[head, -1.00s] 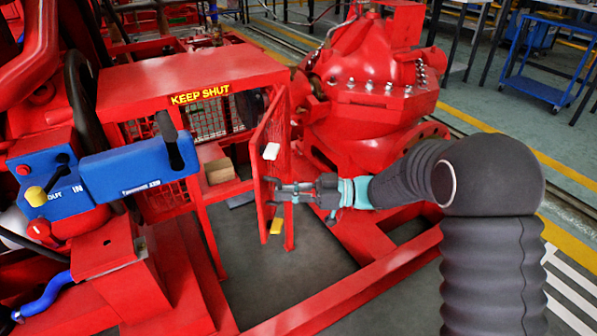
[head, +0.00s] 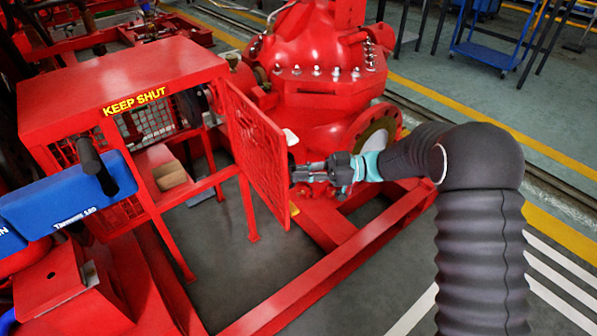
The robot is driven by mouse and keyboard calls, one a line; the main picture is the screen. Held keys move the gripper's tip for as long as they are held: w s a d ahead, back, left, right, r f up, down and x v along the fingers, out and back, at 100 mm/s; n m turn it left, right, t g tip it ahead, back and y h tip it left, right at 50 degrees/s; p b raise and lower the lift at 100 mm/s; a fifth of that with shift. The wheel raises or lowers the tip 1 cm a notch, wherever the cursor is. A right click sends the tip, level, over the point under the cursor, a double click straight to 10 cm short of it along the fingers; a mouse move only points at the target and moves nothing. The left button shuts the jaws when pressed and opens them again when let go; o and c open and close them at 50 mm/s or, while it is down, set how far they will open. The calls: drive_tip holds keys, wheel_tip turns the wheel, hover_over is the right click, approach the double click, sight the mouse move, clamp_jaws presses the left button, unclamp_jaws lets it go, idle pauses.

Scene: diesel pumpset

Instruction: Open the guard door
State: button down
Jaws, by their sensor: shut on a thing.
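The guard door (head: 257,146) is a red mesh panel, hinged on the right front post of the red guard housing (head: 125,80) marked "KEEP SHUT". It stands swung well out from the housing, toward the right, and the opening shows. My gripper (head: 296,172) is at the door's free right edge, shut on the door. The exact grip point on the edge or handle is partly hidden by the fingers and the panel. A white piece (head: 290,137) shows at the door's edge just above the gripper.
A cardboard-coloured block (head: 170,176) sits inside the housing. A large red pump (head: 318,75) stands behind the door and gripper. A red base rail (head: 325,262) runs across the front, with grey floor (head: 235,265) inside it.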

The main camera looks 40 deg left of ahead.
drive_tip(key=shift+w+a+f, duration=0.15)
drive_tip(key=shift+w, duration=0.1)
drive_tip(key=c, duration=1.2)
unclamp_jaws()
drive_tip(key=shift+a+f, duration=0.1)
drive_tip(key=v, duration=1.2)
